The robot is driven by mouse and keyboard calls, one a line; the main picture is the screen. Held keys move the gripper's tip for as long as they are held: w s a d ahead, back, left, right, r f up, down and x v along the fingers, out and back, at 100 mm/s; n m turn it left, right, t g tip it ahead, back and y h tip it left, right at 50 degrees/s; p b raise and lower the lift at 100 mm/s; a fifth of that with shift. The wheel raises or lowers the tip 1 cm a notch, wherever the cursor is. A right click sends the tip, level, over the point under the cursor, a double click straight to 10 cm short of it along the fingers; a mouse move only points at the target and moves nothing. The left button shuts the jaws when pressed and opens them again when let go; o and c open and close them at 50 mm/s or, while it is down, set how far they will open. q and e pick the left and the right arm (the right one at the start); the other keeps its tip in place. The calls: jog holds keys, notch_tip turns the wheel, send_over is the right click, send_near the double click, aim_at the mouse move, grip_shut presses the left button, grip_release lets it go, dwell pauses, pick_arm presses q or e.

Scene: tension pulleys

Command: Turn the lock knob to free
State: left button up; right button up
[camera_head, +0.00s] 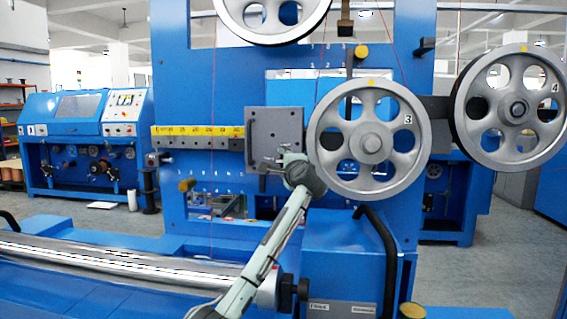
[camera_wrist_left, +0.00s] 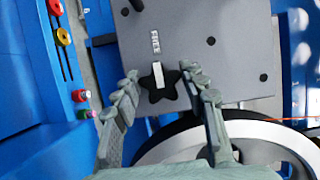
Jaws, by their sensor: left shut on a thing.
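The lock knob (camera_wrist_left: 158,92) is a black star-shaped knob with a white pointer bar, on a grey plate (camera_wrist_left: 222,65). In the left wrist view the bar points up, tilted slightly left, toward a small white label (camera_wrist_left: 155,42) that seems to read FREE. My left gripper (camera_wrist_left: 160,76) has its fingers on either side of the knob and is shut on it. In the head view the gripper (camera_head: 283,158) is at the lower right of the grey plate (camera_head: 274,122), and I cannot make out the knob there. My right gripper is not in view.
A yellow scale (camera_head: 197,131) runs along the rail left of the plate. Grey pulley wheel 3 (camera_head: 395,170) is close to the right of my gripper, with wheel 4 (camera_head: 490,122) farther right. A bent black handle (camera_head: 384,245) stands below wheel 3.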

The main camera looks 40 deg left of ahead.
pick_arm(q)
jog(key=o, duration=1.2)
jog(key=shift+c, duration=0.2)
jog(key=v, duration=1.2)
jog(key=shift+d, duration=0.1)
